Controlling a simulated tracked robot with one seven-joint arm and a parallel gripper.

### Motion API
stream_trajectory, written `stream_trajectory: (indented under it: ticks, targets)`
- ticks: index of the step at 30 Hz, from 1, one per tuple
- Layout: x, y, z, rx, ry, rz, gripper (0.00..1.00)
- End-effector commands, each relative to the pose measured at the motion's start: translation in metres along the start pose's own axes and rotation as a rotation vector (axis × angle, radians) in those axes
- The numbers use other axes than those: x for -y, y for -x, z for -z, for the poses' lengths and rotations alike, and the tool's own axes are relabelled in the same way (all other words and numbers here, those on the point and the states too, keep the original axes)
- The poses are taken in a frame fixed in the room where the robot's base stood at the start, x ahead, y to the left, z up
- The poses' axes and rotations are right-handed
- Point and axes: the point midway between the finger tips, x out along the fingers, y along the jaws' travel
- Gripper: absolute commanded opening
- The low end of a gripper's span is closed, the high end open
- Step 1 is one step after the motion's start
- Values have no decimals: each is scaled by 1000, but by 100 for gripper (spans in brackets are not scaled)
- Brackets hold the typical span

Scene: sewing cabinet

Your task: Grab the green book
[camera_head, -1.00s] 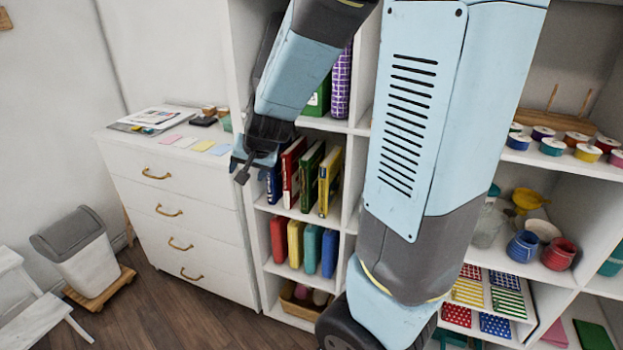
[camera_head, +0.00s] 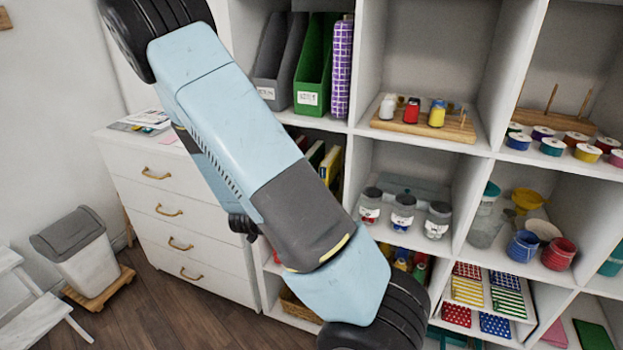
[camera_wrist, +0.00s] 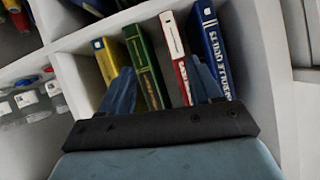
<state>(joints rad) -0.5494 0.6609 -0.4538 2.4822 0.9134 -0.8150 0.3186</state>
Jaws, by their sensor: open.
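The green book (camera_wrist: 145,65) stands in a shelf compartment in the wrist view, between a yellow book (camera_wrist: 107,62) and a red-and-white book (camera_wrist: 176,55). A blue book (camera_wrist: 210,48) stands at the right end. My gripper (camera_wrist: 165,80) is open and empty in front of the row. Its left finger overlaps the yellow and green books in the picture; its right finger overlaps the blue book. I cannot tell if they touch. In the head view, only the top of the green book (camera_head: 316,154) shows past my arm, and my gripper is hidden.
In the head view, a green file holder (camera_head: 313,75) and a purple checked item (camera_head: 342,70) stand in the compartment above. A white drawer cabinet (camera_head: 190,235) stands at left.

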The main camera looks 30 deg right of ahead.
Motion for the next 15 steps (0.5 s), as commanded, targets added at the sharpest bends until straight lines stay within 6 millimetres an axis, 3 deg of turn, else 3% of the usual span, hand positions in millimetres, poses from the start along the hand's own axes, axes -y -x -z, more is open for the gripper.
stream_trajectory:
  ticks: [6, 15]
  targets:
    - [-23, -12, 2, -242, 69, -47, 64]
    - [-36, -10, 14, -477, 137, -51, 64]
